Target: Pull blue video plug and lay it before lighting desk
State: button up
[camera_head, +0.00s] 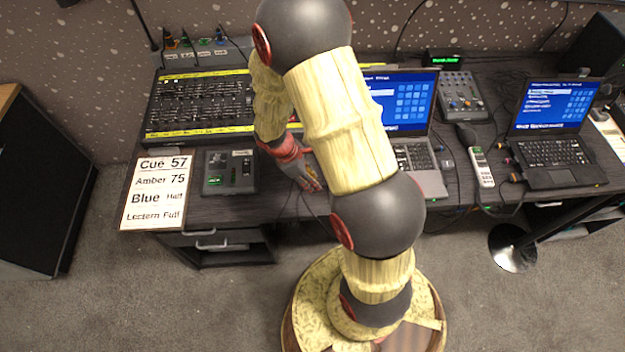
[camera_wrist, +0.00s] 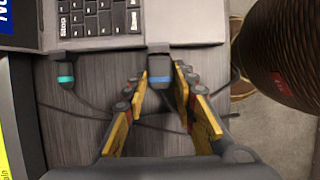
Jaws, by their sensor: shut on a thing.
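The blue-banded video plug (camera_wrist: 160,80) is at the edge of the silver laptop (camera_wrist: 200,25), which shows at the top of the wrist view. My gripper (camera_wrist: 160,84) has one finger on each side of this plug and is shut on it. In the head view my gripper (camera_head: 312,184) is at the table's front edge, left of the silver laptop (camera_head: 428,182), and my arm hides the plug there. The lighting desk (camera_head: 200,105), a black fader console with yellow strips, stands at the back left of the table.
A teal-banded plug (camera_wrist: 66,74) is left of the blue one, at the same laptop edge. Dark cables cross the tabletop (camera_wrist: 85,140). A small fader box (camera_head: 230,172) and a cue sign (camera_head: 157,190) are in front of the lighting desk. A handheld recorder (camera_head: 481,167) lies right of the laptop.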

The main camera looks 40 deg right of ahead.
grip_shut()
jog(key=shift+w+a, duration=0.15)
jog(key=shift+w+a+p, duration=0.3)
jog(key=shift+w+a, duration=0.3)
jog(key=shift+a, duration=0.3)
jog(key=shift+w+a+p, duration=0.25)
jog(key=shift+w+a, duration=0.3)
jog(key=shift+a, duration=0.3)
